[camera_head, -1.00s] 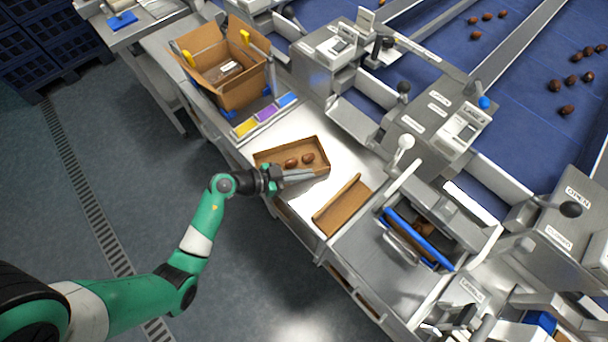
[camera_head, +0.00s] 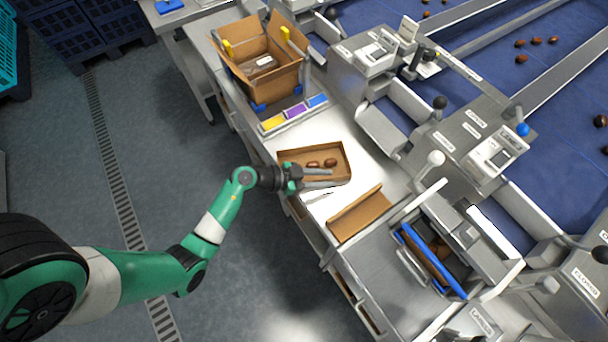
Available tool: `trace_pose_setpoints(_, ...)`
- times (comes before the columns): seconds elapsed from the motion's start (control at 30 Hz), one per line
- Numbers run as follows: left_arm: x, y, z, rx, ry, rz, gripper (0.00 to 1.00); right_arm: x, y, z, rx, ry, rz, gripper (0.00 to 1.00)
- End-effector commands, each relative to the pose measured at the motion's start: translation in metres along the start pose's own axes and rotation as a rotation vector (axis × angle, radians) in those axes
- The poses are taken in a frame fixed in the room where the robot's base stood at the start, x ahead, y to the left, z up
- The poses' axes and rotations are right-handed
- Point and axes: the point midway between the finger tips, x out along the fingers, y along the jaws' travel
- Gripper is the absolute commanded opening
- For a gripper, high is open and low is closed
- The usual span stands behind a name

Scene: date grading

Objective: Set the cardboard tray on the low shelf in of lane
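The cardboard tray (camera_head: 338,150) is a shallow brown box with a few brown dates (camera_head: 322,163) in it. It sits on the bright metal bench (camera_head: 372,165). My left gripper (camera_head: 318,178) is at the tray's near side. Its two grey fingers show a gap and lie along the near wall, covering part of it. Whether they touch the wall I cannot tell. A second brown cardboard piece (camera_head: 360,213) lies on the bench nearer the front right. I cannot make out for sure which surface is the low shelf. My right gripper is not in view.
A tall open carton (camera_head: 262,82) stands at the bench's far left end, beside a strip of yellow, purple and blue blocks (camera_head: 296,111). Lane machines with levers (camera_head: 437,158) line the back. A blue-edged bin (camera_head: 430,262) is at the right. Dates lie on blue belts (camera_head: 555,80).

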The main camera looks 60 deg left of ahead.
Motion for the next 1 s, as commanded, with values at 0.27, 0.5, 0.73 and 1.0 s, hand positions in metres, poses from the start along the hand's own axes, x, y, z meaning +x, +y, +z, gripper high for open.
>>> trace_pose_setpoints(0.27,-0.051,-0.002,-0.005,-0.005,0.0,-0.007,0.33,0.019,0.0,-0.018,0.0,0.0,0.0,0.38)
trace_pose_setpoints(0.5,-0.104,-0.002,-0.004,-0.003,0.0,-0.006,0.33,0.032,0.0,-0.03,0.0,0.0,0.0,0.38)
trace_pose_setpoints(0.73,-0.121,0.0,-0.001,0.0,0.0,-0.001,0.33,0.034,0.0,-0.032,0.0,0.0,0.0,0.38)
trace_pose_setpoints(1.0,-0.121,0.0,-0.001,0.001,0.0,0.0,0.33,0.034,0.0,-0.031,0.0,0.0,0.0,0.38)
